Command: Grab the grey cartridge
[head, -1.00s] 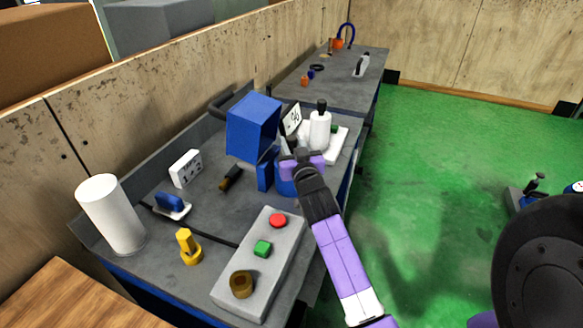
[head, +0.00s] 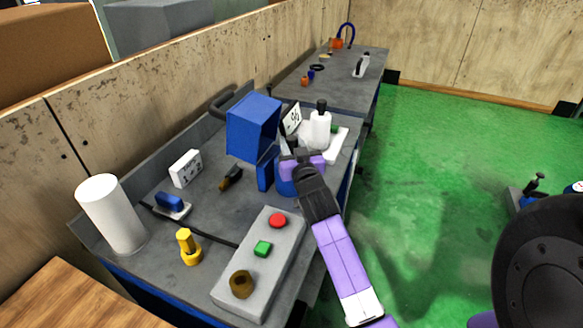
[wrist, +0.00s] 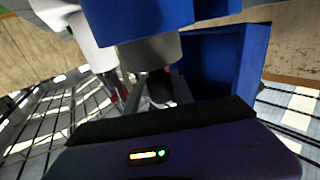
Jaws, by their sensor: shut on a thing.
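The grey cartridge (wrist: 150,52) shows in the wrist view as a short grey cylinder below a blue block, just ahead of my fingers. My gripper (head: 294,150) is at the right side of the blue grinder (head: 253,127) in the head view. In the wrist view the dark fingers (wrist: 150,92) reach up to the cartridge and are closed on it. The finger contact is dark and partly hidden. In the head view the cartridge is hidden by my gripper and the blue parts.
A white bottle (head: 320,128) and a sign with a percent mark (head: 291,119) stand close behind my gripper. A grey control box (head: 262,262) with red and green buttons is at the bench front. A white cylinder (head: 110,215) stands at the left. The green floor at right is mostly clear.

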